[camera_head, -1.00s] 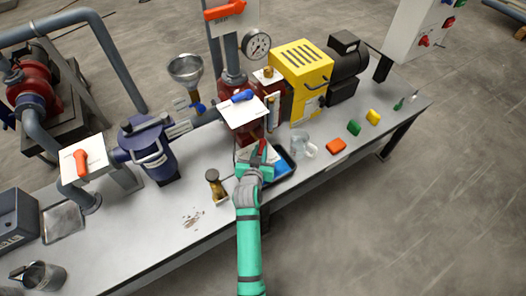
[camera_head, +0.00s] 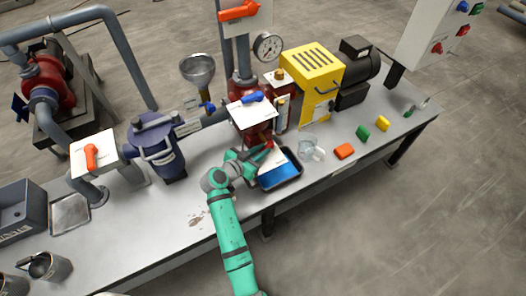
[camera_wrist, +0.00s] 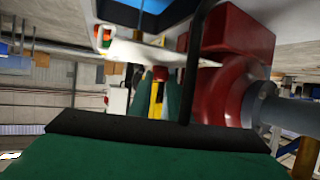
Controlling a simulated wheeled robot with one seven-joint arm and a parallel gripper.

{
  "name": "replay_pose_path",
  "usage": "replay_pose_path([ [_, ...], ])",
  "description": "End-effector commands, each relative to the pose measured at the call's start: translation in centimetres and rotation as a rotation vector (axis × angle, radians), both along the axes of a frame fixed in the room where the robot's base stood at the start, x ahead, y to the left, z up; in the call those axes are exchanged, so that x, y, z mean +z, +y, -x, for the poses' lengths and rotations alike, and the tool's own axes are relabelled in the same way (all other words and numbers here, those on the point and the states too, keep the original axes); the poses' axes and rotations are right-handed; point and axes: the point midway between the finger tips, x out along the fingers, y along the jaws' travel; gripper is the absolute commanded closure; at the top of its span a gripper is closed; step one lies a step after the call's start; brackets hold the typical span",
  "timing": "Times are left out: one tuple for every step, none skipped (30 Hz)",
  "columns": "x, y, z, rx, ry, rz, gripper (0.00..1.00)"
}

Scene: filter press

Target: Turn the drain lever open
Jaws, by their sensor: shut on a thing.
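A red lever-like part (camera_head: 266,149), likely the drain lever, shows below the dark red pump-like body (camera_head: 256,133) at the middle of the bench. My gripper (camera_head: 254,156) is at it, reaching in from the left and pointing up and right. In the wrist view my green fingers (camera_wrist: 158,95) close around a narrow red part (camera_wrist: 160,74), with yellow showing below it. The lever's pivot and its exact angle are hidden. A dark tray (camera_head: 292,179) with blue and white inside lies just right of my gripper.
A navy canister (camera_head: 157,146) stands left. The front bench strip is mostly clear.

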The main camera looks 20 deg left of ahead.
Motion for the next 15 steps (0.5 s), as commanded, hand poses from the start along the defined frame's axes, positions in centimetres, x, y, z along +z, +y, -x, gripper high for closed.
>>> replay_pose_path([
  [-0.15,0.14,0.02,-0.004,0.003,0.000,1.00],
  [-0.15,0.15,0.00,-0.007,0.003,0.000,1.00],
  [-0.15,0.16,-0.01,-0.011,0.003,-0.001,1.00],
  [-0.15,0.16,-0.01,-0.012,0.003,-0.001,1.00],
  [-0.16,0.17,-0.01,-0.013,0.003,-0.002,1.00],
  [-0.17,0.17,-0.01,-0.014,0.004,-0.002,1.00],
  [-0.18,0.17,-0.01,-0.014,0.004,-0.002,1.00],
  [-0.18,0.18,-0.01,-0.014,0.004,-0.002,1.00],
  [-0.19,0.19,0.00,-0.014,0.004,-0.002,1.00],
  [-0.19,0.17,-0.01,-0.014,0.004,-0.002,1.00],
  [-0.19,0.16,-0.02,-0.014,0.004,-0.002,1.00],
  [-0.21,0.14,-0.02,-0.014,0.004,-0.002,1.00],
  [-0.21,0.13,-0.02,-0.014,0.004,-0.002,1.00],
  [-0.22,0.11,-0.03,-0.015,0.004,0.000,1.00],
  [-0.23,0.09,-0.03,-0.015,0.005,-0.001,0.80],
])
